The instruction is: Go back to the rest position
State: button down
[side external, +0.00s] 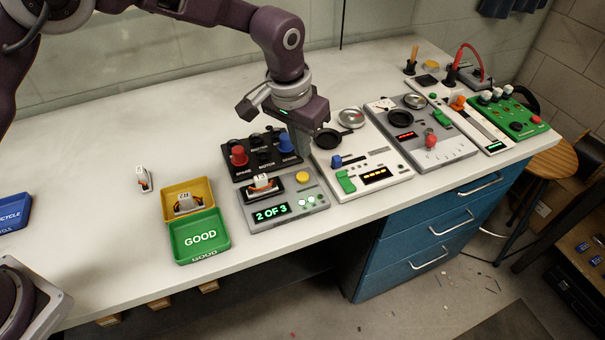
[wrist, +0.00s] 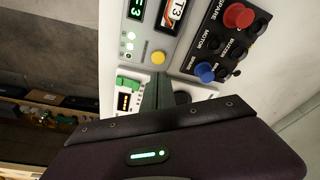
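My gripper (side external: 301,148) is over the bench, above the area between the black knob panel and the white panel, with its fingers pointing down. In the wrist view its fingers (wrist: 157,92) look closed together with nothing between them. A servo marked T3 (side external: 263,184) sits on the grey tester (side external: 289,210), whose display reads "2 OF 3"; it also shows in the wrist view (wrist: 174,12). Another servo (side external: 185,203) lies in the yellow tray (side external: 170,188). A third servo (side external: 144,179) is on the bare bench at left.
A green GOOD tray (side external: 201,238) adjoins the yellow one. The black panel (side external: 240,172) with red and blue knobs stands behind the tester. More panels (side external: 375,160) line the bench to the right. A blue tray (side external: 12,212) is at far left. The back left bench is clear.

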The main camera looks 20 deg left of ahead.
jog(key=shift+r, duration=0.25)
jog(key=s+a+r+n+t, duration=0.1)
jog(key=s+a+r, duration=0.55)
jog(key=r, duration=0.25)
jog(key=s+a+r+n+t, duration=0.1)
jog(key=s+a+r, duration=0.5)
jog(key=a+r, duration=0.3)
jog(key=s+a, duration=0.3)
jog(key=s, duration=0.7)
jog(key=s+a+f+n+t, duration=0.1)
jog(key=s+a, duration=0.2)
jog(key=s, duration=0.7)
jog(key=shift+a+y, duration=0.2)
jog(key=shift+y, duration=0.1)
